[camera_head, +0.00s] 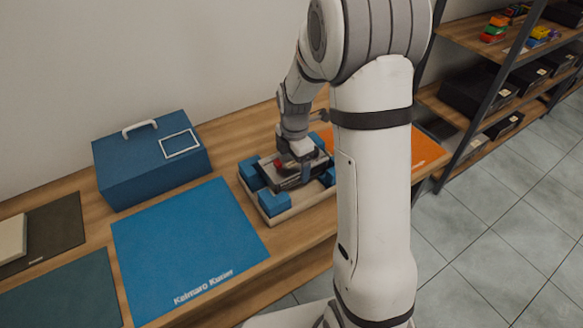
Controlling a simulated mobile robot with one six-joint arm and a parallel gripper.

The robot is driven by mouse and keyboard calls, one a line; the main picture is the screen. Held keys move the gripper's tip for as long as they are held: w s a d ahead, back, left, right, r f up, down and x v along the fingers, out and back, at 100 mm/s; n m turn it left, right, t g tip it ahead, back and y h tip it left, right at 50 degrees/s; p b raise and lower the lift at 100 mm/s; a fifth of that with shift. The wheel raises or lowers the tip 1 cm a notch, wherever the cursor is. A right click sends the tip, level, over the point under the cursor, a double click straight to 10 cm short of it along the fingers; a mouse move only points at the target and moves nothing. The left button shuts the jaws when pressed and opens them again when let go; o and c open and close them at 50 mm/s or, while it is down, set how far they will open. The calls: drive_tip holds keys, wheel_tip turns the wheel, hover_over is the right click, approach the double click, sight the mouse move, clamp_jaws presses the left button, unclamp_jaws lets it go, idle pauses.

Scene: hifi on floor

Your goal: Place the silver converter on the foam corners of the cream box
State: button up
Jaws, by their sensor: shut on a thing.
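The cream box (290,213) sits on the wooden bench, with blue foam corners (273,203) showing at its left and right. A dark and silver device, which looks like the silver converter (290,180), is within the box's outline between the foam corners. My gripper (294,164) points down over it and is shut on it. I cannot tell whether the converter rests on the foam or hangs just above it. A small red spot shows by the fingers. My arm hides part of the box's right side.
A blue case (150,165) with a white handle stands at the back left. A blue mat (185,245), a teal mat (65,295) and a dark mat (50,232) lie on the bench. An orange mat (425,150) lies right of my arm. Shelves (480,40) stand at the right.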

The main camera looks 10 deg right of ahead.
drive_tip(key=shift+f, duration=1.2)
drive_tip(key=shift+f, duration=0.1)
drive_tip(key=shift+f, duration=0.15)
drive_tip(key=o, duration=1.5)
drive_tip(key=shift+s, duration=0.1)
